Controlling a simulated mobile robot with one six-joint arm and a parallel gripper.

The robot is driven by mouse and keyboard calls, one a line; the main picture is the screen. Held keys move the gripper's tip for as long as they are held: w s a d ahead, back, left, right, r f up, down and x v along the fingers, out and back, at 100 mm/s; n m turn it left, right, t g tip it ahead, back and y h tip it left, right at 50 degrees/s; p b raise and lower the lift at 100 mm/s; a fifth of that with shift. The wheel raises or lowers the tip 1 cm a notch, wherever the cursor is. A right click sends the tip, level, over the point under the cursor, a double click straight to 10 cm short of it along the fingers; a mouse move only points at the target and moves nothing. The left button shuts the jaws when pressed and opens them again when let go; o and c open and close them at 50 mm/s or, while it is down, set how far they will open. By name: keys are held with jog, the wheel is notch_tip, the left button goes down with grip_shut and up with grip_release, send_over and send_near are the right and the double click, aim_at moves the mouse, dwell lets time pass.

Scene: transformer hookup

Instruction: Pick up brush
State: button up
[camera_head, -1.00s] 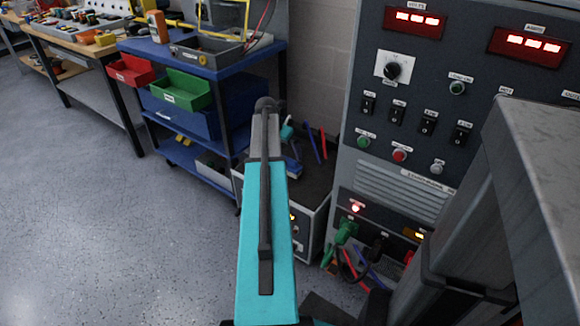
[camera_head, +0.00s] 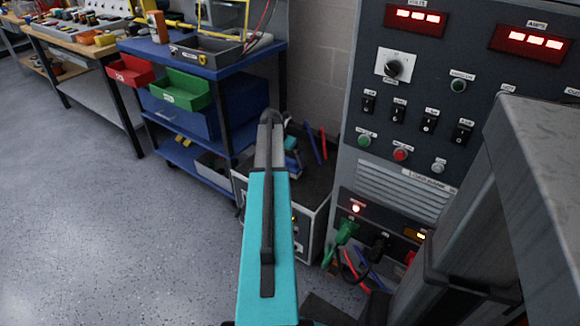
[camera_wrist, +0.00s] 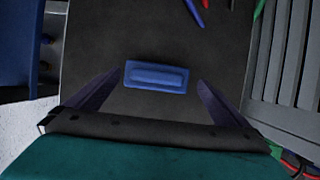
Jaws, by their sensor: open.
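In the wrist view, a blue block-shaped thing (camera_wrist: 157,76), apparently the brush, lies on a dark flat top. No bristles show. My gripper (camera_wrist: 158,82) is open, one dark finger on each side of the brush and apart from it. I cannot tell the height of the fingers above the top. In the head view, my teal arm covers part of the box top, and a bit of blue (camera_head: 291,157), probably the brush, shows just right of the arm's end. My fingers are hidden there.
The dark-topped box (camera_head: 313,185) stands against the tall grey panel cabinet (camera_head: 440,100) on its right. Red and blue pens or leads (camera_head: 311,143) lie farther back on it. A blue cart (camera_head: 200,120) stands at its left. Open floor (camera_head: 110,235) lies left.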

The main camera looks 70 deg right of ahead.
aim_at(288, 160)
jog(key=shift+b+x, duration=0.45)
jog(key=shift+x, duration=1.8)
jog(key=shift+w+a, duration=0.1)
jog(key=shift+c, duration=0.4)
jog(key=c, duration=0.7)
